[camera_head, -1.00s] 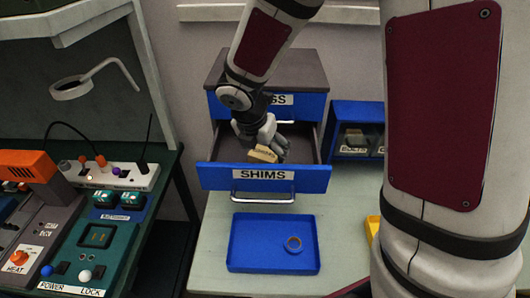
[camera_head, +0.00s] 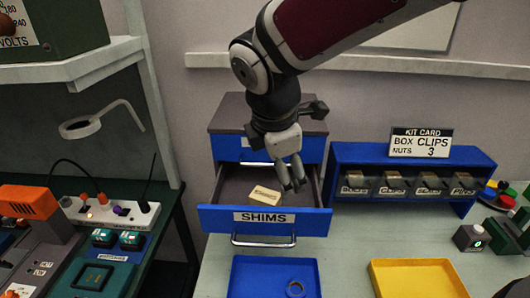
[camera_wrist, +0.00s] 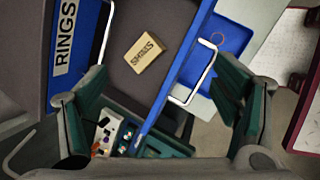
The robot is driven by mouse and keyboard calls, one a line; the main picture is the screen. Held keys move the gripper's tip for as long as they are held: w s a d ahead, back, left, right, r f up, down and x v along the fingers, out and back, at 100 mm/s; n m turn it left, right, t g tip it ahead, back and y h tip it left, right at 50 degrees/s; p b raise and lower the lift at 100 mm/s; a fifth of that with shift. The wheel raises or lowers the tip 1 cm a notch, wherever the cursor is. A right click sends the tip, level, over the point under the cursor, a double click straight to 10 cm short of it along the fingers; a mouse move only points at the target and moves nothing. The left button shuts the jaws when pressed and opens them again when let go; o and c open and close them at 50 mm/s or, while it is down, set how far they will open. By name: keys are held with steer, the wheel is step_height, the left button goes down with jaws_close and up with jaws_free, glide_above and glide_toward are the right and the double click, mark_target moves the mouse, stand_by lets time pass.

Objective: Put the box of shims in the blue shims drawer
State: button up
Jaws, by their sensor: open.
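The box of shims (camera_head: 265,195) is a small tan box lying inside the open blue shims drawer (camera_head: 218,219), whose front carries a SHIMS label. In the wrist view the box (camera_wrist: 145,55) lies on the grey drawer floor with its SHIMS label showing. My gripper (camera_head: 292,186) is open and empty, above the right part of the drawer and apart from the box. Its two fingers also show wide apart in the wrist view (camera_wrist: 160,115).
The drawer above, labelled RINGS in the wrist view (camera_wrist: 64,45), is shut. A blue tray (camera_head: 250,280) with a ring (camera_head: 295,288) lies in front. A blue bin rack (camera_head: 350,152) with a kit card (camera_head: 420,143) and a yellow tray (camera_head: 420,280) are at right.

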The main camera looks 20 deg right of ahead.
steer(key=s+r+m+t+y, duration=0.1)
steer(key=s+r+m, duration=0.1)
steer(key=s+m, duration=0.4)
steer(key=s+r+m+t+y, duration=0.1)
steer(key=s+r+m, duration=0.1)
steer(key=s+m, duration=0.5)
steer(key=m, duration=0.4)
steer(key=shift+s+d+r+m+y, duration=0.15)
steer(key=shift+d+r+m+y, duration=0.15)
steer(key=shift+r+m+y, duration=0.1)
steer(key=w+f+b, duration=0.2)
steer(key=shift+w+f, duration=0.1)
steer(key=shift+w, duration=0.2)
